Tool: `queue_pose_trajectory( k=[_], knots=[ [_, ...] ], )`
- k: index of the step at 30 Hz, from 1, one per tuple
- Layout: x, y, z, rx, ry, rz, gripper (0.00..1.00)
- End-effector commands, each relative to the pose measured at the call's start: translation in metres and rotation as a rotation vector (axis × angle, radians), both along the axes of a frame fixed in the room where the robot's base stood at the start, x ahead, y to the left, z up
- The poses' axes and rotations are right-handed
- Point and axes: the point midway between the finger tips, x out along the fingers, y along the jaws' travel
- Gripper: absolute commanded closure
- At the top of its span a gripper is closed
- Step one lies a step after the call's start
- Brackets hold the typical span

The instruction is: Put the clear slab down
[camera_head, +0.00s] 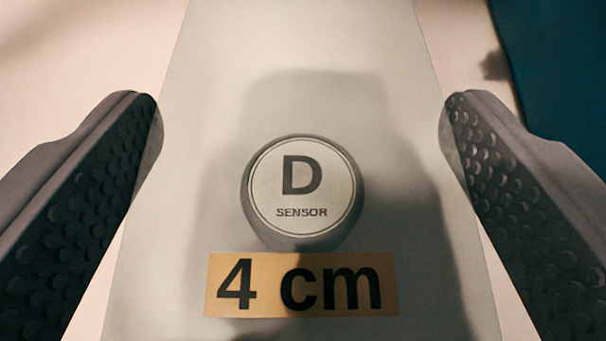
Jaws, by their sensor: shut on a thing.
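The clear slab (290,45) is a pale, see-through plate that runs from the bottom of the view up past the top edge. It bears a tan label (220,285) reading "4 cm". A round sensor (302,188) marked "D SENSOR" shows in the middle of the slab's outline; I cannot tell whether it is on the slab or seen through it. My gripper (302,120) has one dark, studded finger on each side of the slab and is shut on it. How high the slab is above the surface is not clear.
A pale surface (80,60) lies around the slab. A dark teal area (560,60) fills the upper right corner, with a small dark shadow beside its edge. My gripper's shadow falls across the slab and sensor. The upper left is clear.

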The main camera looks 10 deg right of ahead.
Motion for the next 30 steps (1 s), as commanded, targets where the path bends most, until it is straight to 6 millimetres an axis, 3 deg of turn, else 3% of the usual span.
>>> queue_pose_trajectory(
  k=[8,9,11,12,23,30],
  knots=[
    [0.000,-0.001,0.000,-0.001,-0.003,-0.002,0.62],
    [0.000,-0.001,-0.001,-0.001,-0.002,-0.002,0.20],
    [0.000,-0.001,0.000,-0.001,-0.003,-0.002,0.03],
    [0.000,-0.001,0.000,-0.001,-0.003,-0.002,0.01],
    [-0.003,-0.001,0.003,-0.001,-0.003,-0.002,0.01],
    [-0.030,0.005,0.014,0.000,-0.003,-0.005,0.01]
  ],
)
